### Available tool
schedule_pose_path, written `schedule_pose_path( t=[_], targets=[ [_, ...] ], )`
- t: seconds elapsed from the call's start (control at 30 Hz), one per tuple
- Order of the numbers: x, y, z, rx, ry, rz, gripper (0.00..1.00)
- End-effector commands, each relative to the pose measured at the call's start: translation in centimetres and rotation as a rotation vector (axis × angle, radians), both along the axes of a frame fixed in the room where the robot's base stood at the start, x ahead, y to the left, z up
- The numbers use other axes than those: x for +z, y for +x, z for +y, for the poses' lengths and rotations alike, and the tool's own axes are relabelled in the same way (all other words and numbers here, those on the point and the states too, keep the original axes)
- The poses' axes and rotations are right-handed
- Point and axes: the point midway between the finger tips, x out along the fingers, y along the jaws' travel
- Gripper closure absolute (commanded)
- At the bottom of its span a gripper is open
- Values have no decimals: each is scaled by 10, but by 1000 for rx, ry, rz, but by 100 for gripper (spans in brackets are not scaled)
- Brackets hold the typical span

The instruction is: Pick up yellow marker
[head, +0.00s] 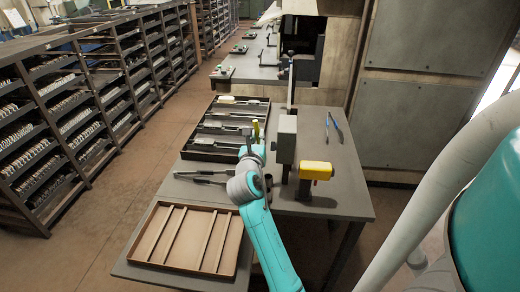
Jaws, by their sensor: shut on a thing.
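My teal and grey arm reaches up from the bottom centre over the workbench. My gripper (254,138) is small and partly hidden behind my own wrist. It is shut on a slim yellow piece, which looks like the yellow marker (255,127) and stands roughly upright at the fingertips. The grip itself is too small to see clearly. The piece shows just left of a grey block on a stand (286,140), in front of the dark tray (205,150). I cannot tell whether its lower end is clear of the tray.
An empty divided brown tray (188,238) lies in front. Racks (100,90) line the left.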

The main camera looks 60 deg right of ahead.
Motion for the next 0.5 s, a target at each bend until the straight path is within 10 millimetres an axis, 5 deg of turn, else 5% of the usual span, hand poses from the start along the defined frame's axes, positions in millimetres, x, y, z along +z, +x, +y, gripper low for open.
schedule_pose_path(
  t=[0.13,0.5],
  targets=[
    [24,3,1,0,-2,-3,100],
    [18,-22,65,4,0,1,100]
  ],
)
